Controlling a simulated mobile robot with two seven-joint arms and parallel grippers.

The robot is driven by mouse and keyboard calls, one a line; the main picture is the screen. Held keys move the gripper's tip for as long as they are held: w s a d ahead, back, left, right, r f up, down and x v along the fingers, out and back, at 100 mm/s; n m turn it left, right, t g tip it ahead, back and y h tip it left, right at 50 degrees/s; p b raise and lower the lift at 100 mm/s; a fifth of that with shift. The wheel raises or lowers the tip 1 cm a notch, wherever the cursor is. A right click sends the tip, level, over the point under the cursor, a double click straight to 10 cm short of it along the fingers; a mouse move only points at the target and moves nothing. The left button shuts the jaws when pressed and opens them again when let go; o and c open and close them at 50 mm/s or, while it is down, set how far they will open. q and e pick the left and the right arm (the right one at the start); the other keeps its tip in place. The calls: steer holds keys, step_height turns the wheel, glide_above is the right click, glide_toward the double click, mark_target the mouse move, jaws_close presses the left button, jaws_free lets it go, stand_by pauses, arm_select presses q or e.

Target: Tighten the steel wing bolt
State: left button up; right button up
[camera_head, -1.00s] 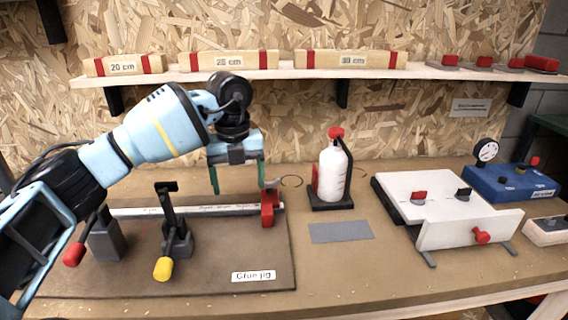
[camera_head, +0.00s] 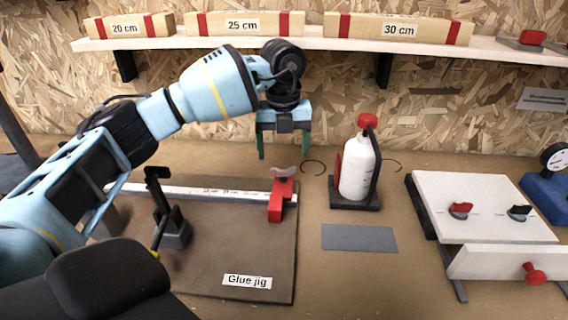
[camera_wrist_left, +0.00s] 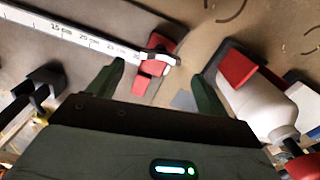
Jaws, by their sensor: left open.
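The steel wing bolt (camera_head: 285,171) is a pale grey wing on top of the red stop block (camera_head: 282,200). The block sits at the right end of the ruler rail (camera_head: 212,191) of the glue jig. My left gripper (camera_head: 284,150) is open and empty, fingers pointing down, one to each side of the wing bolt. In the head view its fingertips show just above and apart from the bolt. In the left wrist view the red block (camera_wrist_left: 150,78) lies between the open green fingers (camera_wrist_left: 160,75). My right gripper is not in view.
A white glue bottle (camera_head: 357,172) in a black stand is close to the right of my left gripper. A black clamp (camera_head: 170,225) stands on the jig board (camera_head: 225,250). A grey plate (camera_head: 360,238) and white fixture (camera_head: 470,200) lie to the right. A shelf (camera_head: 250,42) with labelled bars runs behind.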

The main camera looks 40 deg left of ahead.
mark_target(283, 167)
arm_select(q)
step_height(283, 167, down, 4)
steer(key=shift+f, duration=0.5)
steer(key=c, duration=1)
